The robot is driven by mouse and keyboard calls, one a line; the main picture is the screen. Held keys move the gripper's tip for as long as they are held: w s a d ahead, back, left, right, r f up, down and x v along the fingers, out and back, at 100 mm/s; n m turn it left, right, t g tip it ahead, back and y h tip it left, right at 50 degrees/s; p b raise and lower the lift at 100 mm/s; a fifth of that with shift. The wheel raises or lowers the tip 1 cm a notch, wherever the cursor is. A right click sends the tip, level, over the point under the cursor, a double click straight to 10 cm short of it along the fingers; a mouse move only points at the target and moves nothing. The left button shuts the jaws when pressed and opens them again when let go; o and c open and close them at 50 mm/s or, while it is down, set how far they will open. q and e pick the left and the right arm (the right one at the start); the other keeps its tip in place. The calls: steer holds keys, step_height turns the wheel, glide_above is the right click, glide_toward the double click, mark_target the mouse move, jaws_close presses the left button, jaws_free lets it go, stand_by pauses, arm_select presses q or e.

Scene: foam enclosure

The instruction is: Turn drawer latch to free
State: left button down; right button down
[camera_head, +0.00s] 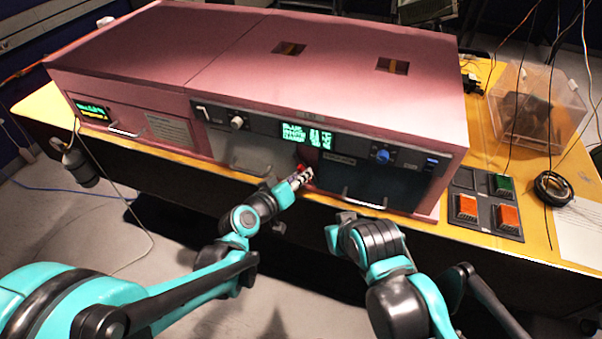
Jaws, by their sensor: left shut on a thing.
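The pink foam enclosure (235,55) stands on the yellow table. Its front has a grey drawer (240,152) at the centre left and a dark drawer (375,183) at the centre right, each with a bar handle. A small red latch (301,167) sits between these two drawers, largely covered by my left gripper. My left gripper (301,178) reaches up to the front panel and is shut on the red latch. The latch's exact angle is hidden. My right gripper (343,219) is low in front of the dark drawer, apart from it; its fingers are too small to read.
A control strip with a green display (307,134) and blue knob (382,156) runs above the drawers. A button panel (485,203), a black cable coil (553,188) and a clear box (537,108) are on the right. The floor in front is mostly clear.

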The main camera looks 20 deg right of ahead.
arm_select(q)
steer(key=shift+s+d+m+t+y, duration=0.1)
steer(key=shift+m+t+y, duration=0.25)
steer(key=shift+m+y, duration=0.65)
steer(key=shift+d+m+t+y, duration=0.1)
steer(key=shift+m+t+y, duration=0.4)
steer(key=shift+m, duration=0.9)
steer(key=c, duration=1.6)
jaws_free()
steer(key=v, duration=1.2)
steer(key=shift+r, duration=0.2)
